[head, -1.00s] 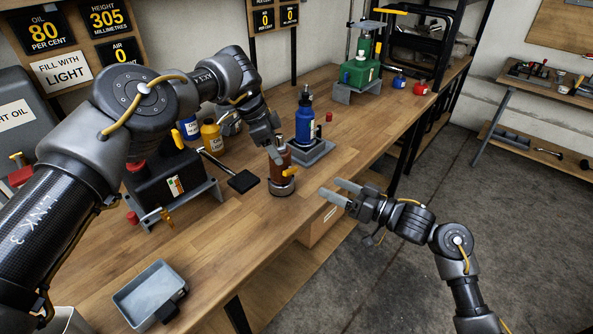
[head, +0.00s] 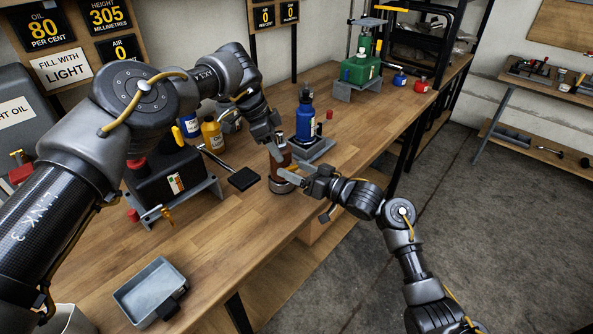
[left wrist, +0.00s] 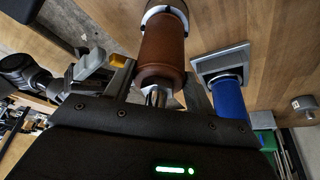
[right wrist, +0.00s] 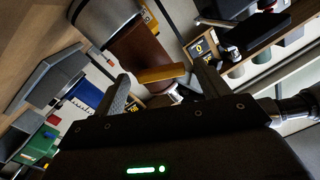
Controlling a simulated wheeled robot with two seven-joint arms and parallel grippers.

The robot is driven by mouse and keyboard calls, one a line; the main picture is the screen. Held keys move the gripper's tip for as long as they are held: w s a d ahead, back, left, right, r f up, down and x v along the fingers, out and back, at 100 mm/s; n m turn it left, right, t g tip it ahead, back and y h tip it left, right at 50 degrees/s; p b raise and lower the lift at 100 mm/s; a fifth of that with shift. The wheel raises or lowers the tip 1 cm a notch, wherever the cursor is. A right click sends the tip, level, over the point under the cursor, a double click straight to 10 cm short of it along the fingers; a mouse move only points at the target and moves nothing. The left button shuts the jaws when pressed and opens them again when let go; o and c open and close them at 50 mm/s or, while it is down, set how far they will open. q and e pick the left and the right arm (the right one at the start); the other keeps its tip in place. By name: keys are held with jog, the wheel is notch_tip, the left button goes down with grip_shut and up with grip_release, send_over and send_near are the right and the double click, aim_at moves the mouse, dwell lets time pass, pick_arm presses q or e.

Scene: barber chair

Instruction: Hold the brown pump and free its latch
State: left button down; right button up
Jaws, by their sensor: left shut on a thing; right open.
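The brown pump (head: 281,165) stands upright on the wooden bench near its front edge, with a metal collar at its base. My left gripper (head: 277,145) is shut on the pump's upper part from above; the left wrist view shows the brown body (left wrist: 163,50) beyond its fingers. My right gripper (head: 291,176) is open beside the pump on its right. In the right wrist view the yellow-orange latch (right wrist: 163,73) on the pump lies between the open fingers (right wrist: 160,85). In the left wrist view the latch tip (left wrist: 118,61) shows near a right gripper finger.
A blue bottle (head: 305,122) stands in a grey tray (head: 318,150) just behind the pump. A black box machine (head: 165,180) with a lever ending in a black pad (head: 244,179) is to the left. An empty grey tray (head: 150,290) lies front left.

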pick_arm(q)
jog(key=shift+r, duration=0.1)
pick_arm(e)
jog(key=shift+w+a, duration=0.1)
jog(key=shift+c, duration=0.4)
jog(key=c, duration=0.9)
jog(key=n, duration=0.2)
jog(key=shift+f+n, duration=0.3)
jog(key=o, duration=1)
